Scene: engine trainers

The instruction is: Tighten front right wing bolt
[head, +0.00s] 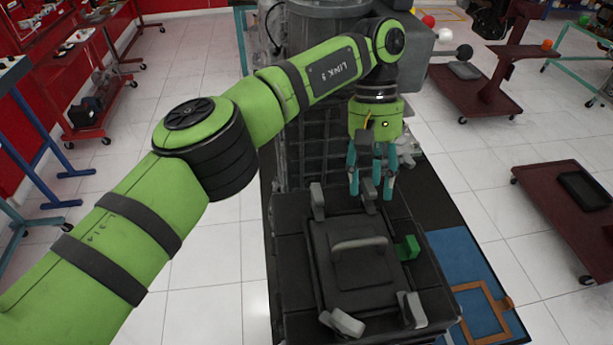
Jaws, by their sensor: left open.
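A dark grey cover plate (325,262) with a raised handle (360,243) lies on the black engine trainer box. Grey wing bolts sit near its corners: a far left one (317,201), a near left one (344,322) and a near right one (411,309). My left gripper (371,188) points down over the far right corner, its teal fingers open. A grey piece that looks like another wing bolt shows between and below the fingers, partly hidden by them. I cannot tell whether the fingers touch it. My right gripper is not in view.
A green block (407,248) stands at the box's right side. The tall engine frame (325,140) rises behind the box, close to my arm. A dark red cart (570,225) stands at the right. Tiled floor lies open on both sides.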

